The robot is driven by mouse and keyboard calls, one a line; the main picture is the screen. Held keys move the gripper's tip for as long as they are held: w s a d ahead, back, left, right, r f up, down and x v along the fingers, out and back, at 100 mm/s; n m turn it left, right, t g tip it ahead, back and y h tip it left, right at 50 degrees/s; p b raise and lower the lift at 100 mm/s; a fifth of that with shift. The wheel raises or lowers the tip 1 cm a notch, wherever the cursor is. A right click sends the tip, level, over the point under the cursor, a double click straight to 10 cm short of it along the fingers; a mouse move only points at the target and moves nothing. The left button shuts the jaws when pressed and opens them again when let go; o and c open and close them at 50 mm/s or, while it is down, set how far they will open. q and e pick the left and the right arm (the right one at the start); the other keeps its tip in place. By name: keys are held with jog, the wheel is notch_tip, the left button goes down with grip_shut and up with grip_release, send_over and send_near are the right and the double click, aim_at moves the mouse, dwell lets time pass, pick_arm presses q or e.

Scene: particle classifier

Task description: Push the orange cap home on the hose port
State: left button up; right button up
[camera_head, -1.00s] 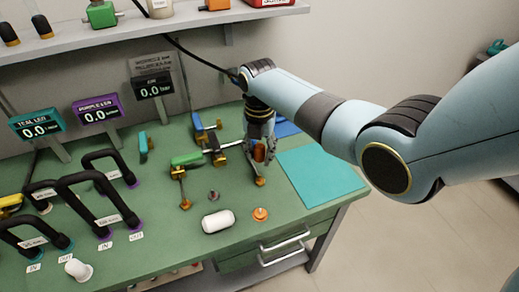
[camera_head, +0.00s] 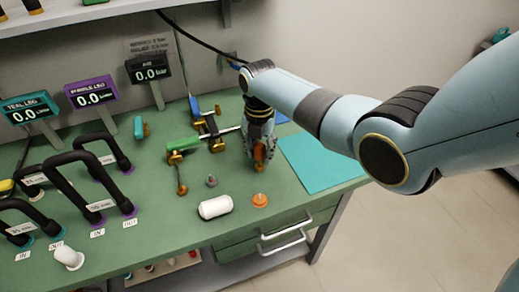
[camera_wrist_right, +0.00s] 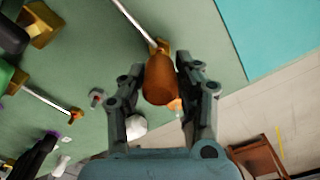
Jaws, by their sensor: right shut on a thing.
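The orange cap (camera_head: 260,200) is a small flat orange disc with a raised centre, near the front edge of the green bench. Whether it sits on a port cannot be told. In the right wrist view the cap (camera_wrist_right: 175,104) is mostly hidden behind a held piece. My right gripper (camera_head: 260,152) points down over the bench, behind the cap and apart from it. Its fingers (camera_wrist_right: 163,85) are shut on a brown-orange rounded handle (camera_wrist_right: 160,85). The handle's lower end is partly hidden. My left gripper is not in view.
Black hose loops (camera_head: 75,175) and gauges (camera_head: 91,94) fill the left side. A teal mat (camera_head: 320,162) lies right of the gripper. Clamp-like tools (camera_head: 185,145) lie behind.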

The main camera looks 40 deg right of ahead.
aim_at(260, 159)
dwell(0.8)
jog(key=shift+p, duration=0.55)
dwell(0.4)
jog(key=shift+s+f+b, duration=0.1)
jog(key=shift+f+b, duration=1.3)
jog(key=shift+f, duration=0.45)
jog(key=o, duration=1.1)
jog(key=shift+r, duration=0.1)
notch_tip(260, 159, up, 12)
